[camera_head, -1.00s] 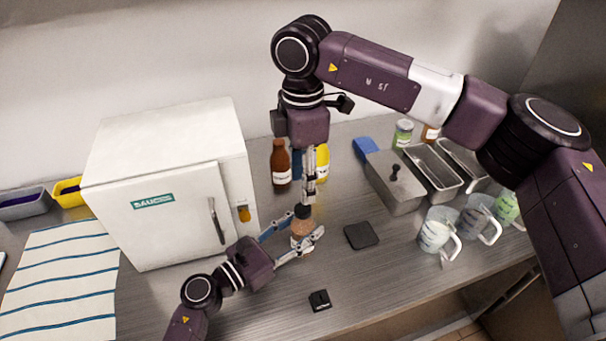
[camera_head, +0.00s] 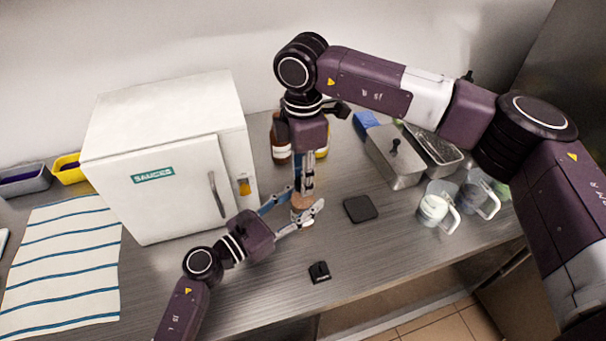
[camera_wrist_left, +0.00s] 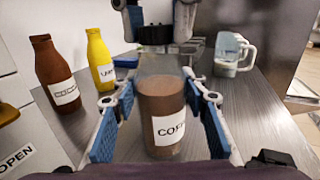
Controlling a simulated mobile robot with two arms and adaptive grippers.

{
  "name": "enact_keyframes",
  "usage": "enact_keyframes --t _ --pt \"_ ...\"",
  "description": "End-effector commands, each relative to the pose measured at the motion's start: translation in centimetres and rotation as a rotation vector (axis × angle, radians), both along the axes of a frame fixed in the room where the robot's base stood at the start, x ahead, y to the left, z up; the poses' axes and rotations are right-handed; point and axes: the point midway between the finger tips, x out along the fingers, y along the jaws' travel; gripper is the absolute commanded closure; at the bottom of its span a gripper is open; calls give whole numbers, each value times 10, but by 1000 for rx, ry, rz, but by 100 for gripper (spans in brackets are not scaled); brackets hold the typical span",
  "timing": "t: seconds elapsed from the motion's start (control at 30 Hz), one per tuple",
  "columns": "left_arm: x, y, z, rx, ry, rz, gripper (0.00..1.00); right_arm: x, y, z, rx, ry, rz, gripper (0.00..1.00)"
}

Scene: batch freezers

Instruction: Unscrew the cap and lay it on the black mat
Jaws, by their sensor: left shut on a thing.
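A clear jar of brown contents, its label starting "COFF" (camera_wrist_left: 165,118), stands upright on the counter between my left gripper's blue-padded fingers. The jar also shows in the head view (camera_head: 302,207). My left gripper (camera_head: 296,214) is shut on it. My right gripper (camera_head: 303,188) points straight down over the jar's top. In the left wrist view its fingers (camera_wrist_left: 157,22) are either side of a dark piece, apparently the cap (camera_wrist_left: 155,36). Whether they press on it is unclear. The black mat (camera_head: 361,209) lies bare, right of the jar.
A white box labelled "SAUCES" (camera_head: 160,170) stands left. A brown bottle (camera_head: 281,140) and a yellow bottle (camera_wrist_left: 100,58) stand behind the jar. A metal container (camera_head: 393,160) and measuring jugs (camera_head: 435,207) are right. A small black object (camera_head: 319,272) lies in front.

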Motion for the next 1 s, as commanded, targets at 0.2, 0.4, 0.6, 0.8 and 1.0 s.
enact_keyframes --t 0.2,0.4,0.6,0.8,1.0 --pt "0 0 -1 1 1 -1 100 0 0 0 0 -1 0 100" --pt "0 0 0 1 1 -1 100 1 0 0 1 -2 71 100" --pt "0 0 0 1 1 -1 100 1 0 1 1 -1 402 100" --pt "0 0 0 1 1 -1 100 1 1 1 1 -2 775 100" --pt "0 0 0 1 1 -1 100 1 1 2 2 -3 1147 100"
